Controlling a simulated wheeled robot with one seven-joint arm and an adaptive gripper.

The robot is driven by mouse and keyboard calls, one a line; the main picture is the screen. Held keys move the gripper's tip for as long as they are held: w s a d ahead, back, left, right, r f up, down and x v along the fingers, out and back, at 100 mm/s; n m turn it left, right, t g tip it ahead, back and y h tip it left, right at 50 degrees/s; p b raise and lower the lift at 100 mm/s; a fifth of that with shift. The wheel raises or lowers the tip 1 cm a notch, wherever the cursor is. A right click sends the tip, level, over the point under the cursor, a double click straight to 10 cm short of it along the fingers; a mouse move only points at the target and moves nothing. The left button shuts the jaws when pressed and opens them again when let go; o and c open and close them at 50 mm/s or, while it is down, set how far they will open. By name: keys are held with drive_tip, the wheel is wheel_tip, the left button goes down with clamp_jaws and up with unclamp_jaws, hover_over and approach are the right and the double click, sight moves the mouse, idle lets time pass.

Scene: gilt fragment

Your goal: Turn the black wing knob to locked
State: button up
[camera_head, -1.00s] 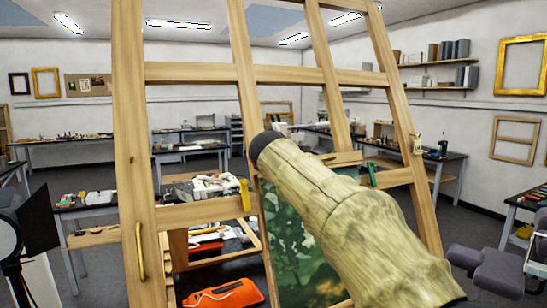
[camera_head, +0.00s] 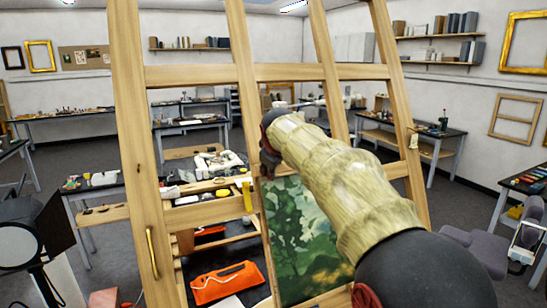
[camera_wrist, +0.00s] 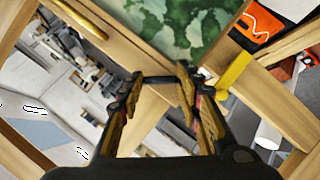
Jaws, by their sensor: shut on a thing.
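The wooden easel (camera_head: 128,150) stands upright close in front of me and holds a green landscape painting (camera_head: 300,235). My gripper (camera_head: 268,158) is at the easel's middle, near the painting's top left, partly hidden by my arm. In the wrist view, the two fingers of my gripper (camera_wrist: 160,82) reach toward the easel wood beside the painting (camera_wrist: 180,25). A black bar, which looks like the black wing knob (camera_wrist: 158,78), spans between the fingertips. The fingers are shut on it. I cannot read its turn or any lock mark. In the head view I cannot make out the knob.
A yellow clip (camera_head: 247,195) is on the easel's crossbar, left of my gripper. An orange case (camera_head: 228,283) lies low behind the easel. A black lamp (camera_head: 35,230) stands at the left. Worktables (camera_head: 195,124) line the room behind.

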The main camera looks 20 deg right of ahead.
drive_tip(key=shift+d+m+g+y+p, duration=0.1)
drive_tip(key=shift+m+g+y+p, duration=0.15)
drive_tip(key=shift+m+y+p, duration=0.8)
drive_tip(key=shift+d+m+g+y+p, duration=0.1)
drive_tip(key=shift+m+g+y+p, duration=0.3)
drive_tip(key=shift+m+p, duration=1.15)
drive_tip(key=shift+f+m+y+b, duration=0.1)
drive_tip(key=shift+m+y+b, duration=0.15)
drive_tip(key=shift+m+b, duration=0.25)
drive_tip(key=o, duration=1.1)
drive_tip(key=shift+o, duration=0.3)
drive_tip(key=v, duration=1.2)
